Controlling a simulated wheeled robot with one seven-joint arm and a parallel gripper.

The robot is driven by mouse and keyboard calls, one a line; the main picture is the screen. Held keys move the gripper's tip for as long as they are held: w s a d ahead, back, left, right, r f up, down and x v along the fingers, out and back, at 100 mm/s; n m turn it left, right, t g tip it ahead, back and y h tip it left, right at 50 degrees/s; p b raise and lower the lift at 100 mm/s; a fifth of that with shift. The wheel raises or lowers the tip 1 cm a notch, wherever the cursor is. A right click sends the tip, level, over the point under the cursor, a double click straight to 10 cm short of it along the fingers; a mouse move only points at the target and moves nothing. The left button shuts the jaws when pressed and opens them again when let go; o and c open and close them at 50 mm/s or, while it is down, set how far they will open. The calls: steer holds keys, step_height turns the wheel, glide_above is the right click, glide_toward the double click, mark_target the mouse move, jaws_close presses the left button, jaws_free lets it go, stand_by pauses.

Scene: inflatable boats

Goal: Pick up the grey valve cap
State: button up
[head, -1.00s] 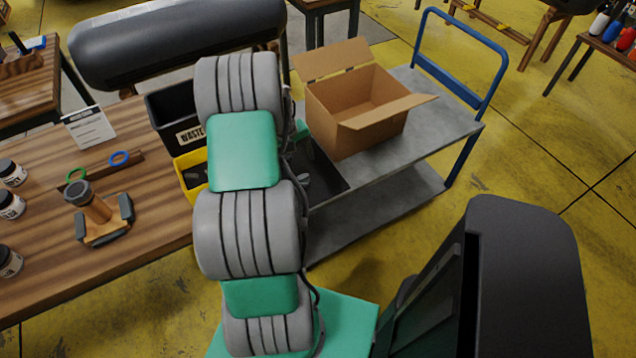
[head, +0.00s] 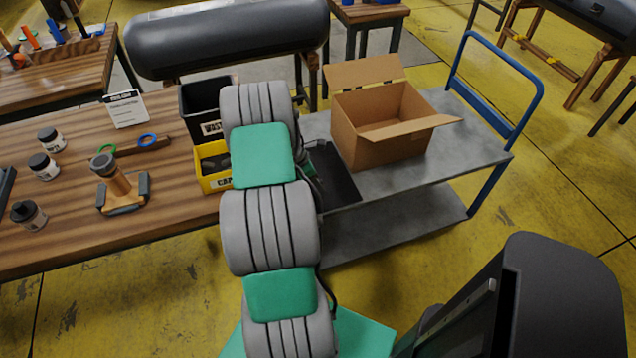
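I cannot make out a grey valve cap for certain. A yellow bin (head: 214,183) with a partly hidden label starting "CA" stands at the table's right end, with dark things inside that are too small to tell. My arm covers its right side. My arm rises through the middle of the head view, and my gripper is hidden behind it. A dark tray (head: 343,188) lies on the cart just right of my arm, partly covered by it.
A black waste bin (head: 197,97) stands behind the yellow bin. An open cardboard box (head: 385,145) sits on the grey cart (head: 465,150) with a blue handle. The wooden table (head: 165,210) holds several jars, a sign (head: 125,109), rings and a stand with a pump-like piece (head: 117,182).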

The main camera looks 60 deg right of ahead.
steer(key=shift+d+f, duration=0.1)
steer(key=shift+f, duration=0.2)
steer(key=c, duration=1.3)
